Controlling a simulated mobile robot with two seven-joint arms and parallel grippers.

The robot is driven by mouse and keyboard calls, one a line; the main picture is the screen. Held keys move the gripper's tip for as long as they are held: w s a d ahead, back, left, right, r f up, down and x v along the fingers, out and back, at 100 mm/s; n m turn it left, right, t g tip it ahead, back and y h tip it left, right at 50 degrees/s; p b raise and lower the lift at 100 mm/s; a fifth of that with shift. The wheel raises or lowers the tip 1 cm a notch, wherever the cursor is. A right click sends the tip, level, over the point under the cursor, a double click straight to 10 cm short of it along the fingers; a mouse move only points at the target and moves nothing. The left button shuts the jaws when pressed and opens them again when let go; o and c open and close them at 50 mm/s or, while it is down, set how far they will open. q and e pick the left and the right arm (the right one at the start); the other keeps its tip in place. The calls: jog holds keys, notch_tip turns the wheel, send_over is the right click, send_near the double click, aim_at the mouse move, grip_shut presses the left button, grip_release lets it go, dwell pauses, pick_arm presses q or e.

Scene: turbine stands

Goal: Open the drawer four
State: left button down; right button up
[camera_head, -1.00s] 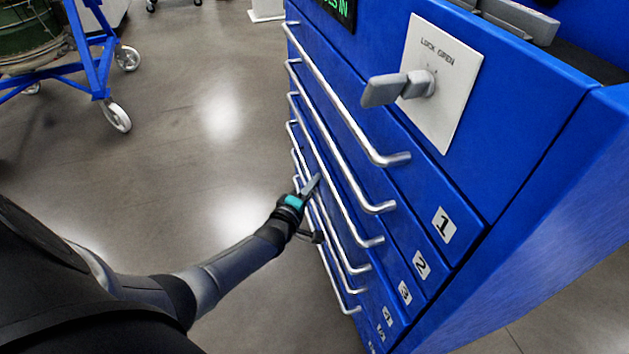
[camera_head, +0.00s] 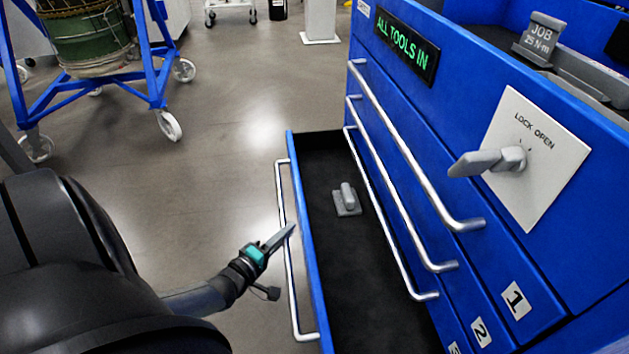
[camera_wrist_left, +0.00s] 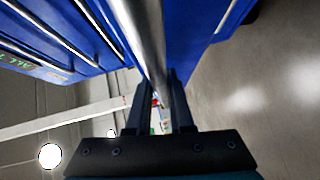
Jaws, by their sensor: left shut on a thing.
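A blue drawer (camera_head: 300,200) stands pulled out of the blue cabinet, below the third visible closed handle, so it appears to be drawer four; its own number is not in view. Its black interior holds a small grey block-like piece (camera_head: 347,199). My left gripper (camera_head: 283,238) is shut on this drawer's silver bar handle (camera_head: 281,195), about midway along it. In the left wrist view the bar (camera_wrist_left: 150,45) runs between the two dark fingers (camera_wrist_left: 165,105). My right gripper is not in view.
Closed drawers above carry silver handles (camera_head: 420,180) and labels 1 (camera_head: 515,300) and 2 (camera_head: 481,332). A grey lock lever (camera_head: 487,161) juts from a white plate. A blue wheeled stand (camera_head: 150,70) is at upper left. Grey floor left of the drawer is clear.

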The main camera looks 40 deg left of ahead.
pick_arm(q)
jog(key=s+a, duration=0.5)
jog(key=s, duration=0.1)
jog(key=shift+b, duration=0.3)
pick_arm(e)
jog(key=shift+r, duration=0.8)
pick_arm(q)
jog(key=shift+a, duration=0.1)
jog(key=c, duration=0.8)
grip_release()
jog(key=s+p, duration=0.1)
jog(key=s, duration=0.4)
jog(key=s+d+r+p, duration=0.1)
jog(key=s, duration=0.4)
jog(key=s+r+p, duration=0.1)
jog(key=s, duration=0.4)
jog(key=shift+d+p, duration=0.2)
jog(key=shift+p, duration=0.2)
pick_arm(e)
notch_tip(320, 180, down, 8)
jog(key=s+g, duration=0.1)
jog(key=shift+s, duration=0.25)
pick_arm(q)
jog(key=shift+s, duration=0.1)
